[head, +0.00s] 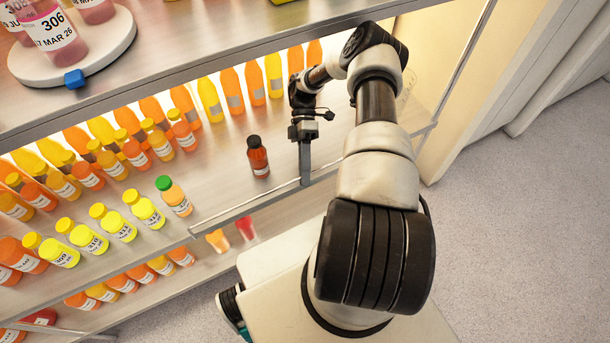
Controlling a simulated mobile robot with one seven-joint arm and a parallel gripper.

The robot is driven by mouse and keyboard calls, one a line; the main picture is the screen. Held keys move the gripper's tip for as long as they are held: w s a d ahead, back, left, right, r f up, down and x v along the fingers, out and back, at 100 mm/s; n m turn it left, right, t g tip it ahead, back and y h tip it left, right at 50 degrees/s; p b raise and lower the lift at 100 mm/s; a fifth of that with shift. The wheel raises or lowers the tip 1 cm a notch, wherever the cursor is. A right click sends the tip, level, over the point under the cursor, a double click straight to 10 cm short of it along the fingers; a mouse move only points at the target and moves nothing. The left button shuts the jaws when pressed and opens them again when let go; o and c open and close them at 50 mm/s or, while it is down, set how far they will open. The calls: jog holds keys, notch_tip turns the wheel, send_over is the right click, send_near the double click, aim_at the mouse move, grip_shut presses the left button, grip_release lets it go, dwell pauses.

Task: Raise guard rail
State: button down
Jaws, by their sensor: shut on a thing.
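The guard rail (245,207) is a thin grey metal bar along the front edge of the middle shelf, low at shelf level. A flat grey upright piece (305,165) stands at the rail below my gripper and looks joined to it. My gripper (303,138) points down and is shut on the top of this upright piece. The fingertips are small and partly hidden, so the exact grip is hard to see.
A dark red bottle with a black cap (258,157) stands left of my gripper. A green-capped bottle (173,196) and rows of yellow and orange bottles fill the shelf's left and back. A white round turntable (110,45) stands on the upper shelf. Open floor (530,220) lies right.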

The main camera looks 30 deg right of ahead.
jog(key=shift+d+f, duration=0.1)
jog(key=shift+f, duration=0.25)
jog(key=c, duration=1.9)
grip_release()
jog(key=shift+r, duration=0.15)
jog(key=b+v, duration=0.2)
jog(key=v, duration=1)
jog(key=shift+s, duration=0.15)
